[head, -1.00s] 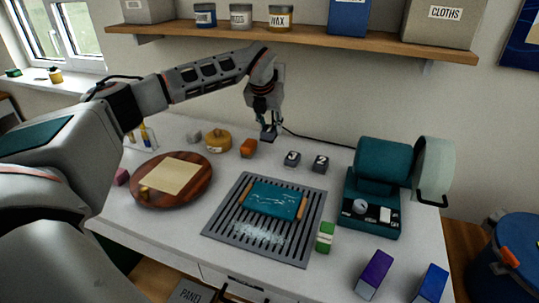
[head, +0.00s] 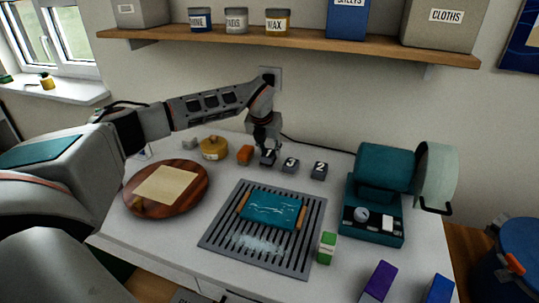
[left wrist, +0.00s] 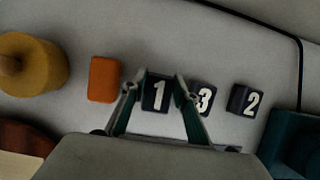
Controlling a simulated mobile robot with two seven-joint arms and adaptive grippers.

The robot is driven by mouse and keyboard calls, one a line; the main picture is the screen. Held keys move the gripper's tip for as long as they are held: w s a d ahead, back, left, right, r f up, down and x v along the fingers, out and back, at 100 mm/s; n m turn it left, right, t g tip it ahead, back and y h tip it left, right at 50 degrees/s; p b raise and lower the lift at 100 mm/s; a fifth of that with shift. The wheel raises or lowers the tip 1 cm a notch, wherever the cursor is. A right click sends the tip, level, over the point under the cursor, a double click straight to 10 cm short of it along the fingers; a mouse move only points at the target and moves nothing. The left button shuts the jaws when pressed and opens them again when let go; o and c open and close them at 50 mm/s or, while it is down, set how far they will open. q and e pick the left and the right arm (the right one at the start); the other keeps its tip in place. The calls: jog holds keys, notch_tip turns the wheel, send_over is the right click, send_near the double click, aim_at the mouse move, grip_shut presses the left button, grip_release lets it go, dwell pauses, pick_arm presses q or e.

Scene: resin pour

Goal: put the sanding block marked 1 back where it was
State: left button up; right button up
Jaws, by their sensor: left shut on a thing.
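The dark sanding block marked 1 (head: 268,157) is between the fingers of my left gripper (head: 266,148), which is shut on it. In the left wrist view, the 1 on the block (left wrist: 157,93) faces up between the two fingertips. The block is low at the table; I cannot tell whether it touches the top. The block marked 3 (head: 290,165) stands just to its right, and the block marked 2 (head: 319,170) is further right in the same row. My right gripper is not in view.
An orange block (head: 245,154) and a yellow round pot (head: 214,148) are left of the held block. A slotted grey tray (head: 225,229) with a teal piece (head: 272,209) lies in front. A teal machine (head: 376,204) stands right. A shelf (head: 350,44) hangs above.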

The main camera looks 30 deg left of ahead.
pick_arm(q)
jog(key=shift+f, duration=0.95)
jog(key=shift+f, duration=0.15)
jog(key=o, duration=1.1)
jog(key=shift+c, duration=0.2)
jog(key=shift+r, duration=0.25)
jog(key=v, duration=1.2)
jog(key=shift+f, duration=0.1)
